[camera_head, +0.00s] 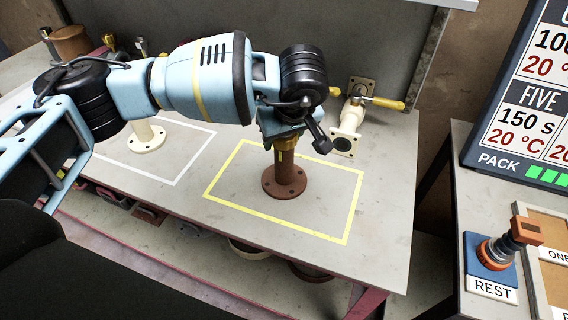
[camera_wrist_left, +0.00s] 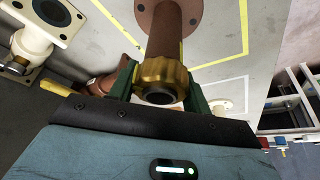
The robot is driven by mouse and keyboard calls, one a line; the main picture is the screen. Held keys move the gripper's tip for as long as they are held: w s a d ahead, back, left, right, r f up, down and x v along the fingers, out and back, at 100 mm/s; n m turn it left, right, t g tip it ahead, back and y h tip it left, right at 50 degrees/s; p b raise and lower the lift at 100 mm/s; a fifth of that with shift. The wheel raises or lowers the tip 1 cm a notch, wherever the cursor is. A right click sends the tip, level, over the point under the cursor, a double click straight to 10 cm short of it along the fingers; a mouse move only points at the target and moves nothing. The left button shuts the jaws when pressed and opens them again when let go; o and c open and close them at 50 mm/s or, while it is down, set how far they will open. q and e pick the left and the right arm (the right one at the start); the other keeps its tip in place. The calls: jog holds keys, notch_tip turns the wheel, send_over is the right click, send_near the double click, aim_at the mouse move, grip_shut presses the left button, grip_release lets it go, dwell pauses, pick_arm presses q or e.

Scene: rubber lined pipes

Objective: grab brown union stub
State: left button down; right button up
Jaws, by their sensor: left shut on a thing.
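The brown union stub (camera_head: 285,178) stands upright on its round flange inside the yellow outline on the grey bench. Its brown pipe also shows in the left wrist view (camera_wrist_left: 171,38), with a brass union nut (camera_wrist_left: 162,76) at the end nearer the camera. My left gripper (camera_head: 284,143) reaches down over the top of the stub, and its green fingers (camera_wrist_left: 163,88) are shut on the nut from both sides. In the head view the arm hides the stub's top end. My right gripper is in neither view.
A cream valve with yellow handles (camera_head: 350,121) stands behind and right of the stub. A cream stub (camera_head: 147,137) stands in the white outline to the left. A side bench at right holds a tool on a blue REST block (camera_head: 490,262). The bench front is clear.

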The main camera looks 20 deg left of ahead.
pick_arm(q)
jog(key=shift+r, duration=0.15)
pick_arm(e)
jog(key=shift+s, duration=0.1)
pick_arm(q)
jog(key=shift+r, duration=0.75)
notch_tip(320, 180, up, 2)
jog(key=shift+s+a, duration=0.6)
jog(key=shift+s, duration=0.3)
jog(key=s+a, duration=0.3)
jog(key=s, duration=0.3)
jog(key=s+a+r+b, duration=0.1)
jog(key=s+a, duration=0.3)
jog(key=s, duration=0.1)
jog(key=shift+s+r+b, duration=0.15)
jog(key=shift+s+b, duration=0.15)
jog(key=shift+s, duration=0.1)
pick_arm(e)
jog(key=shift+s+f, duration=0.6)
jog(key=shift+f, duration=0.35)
pick_arm(q)
jog(key=shift+a, duration=0.1)
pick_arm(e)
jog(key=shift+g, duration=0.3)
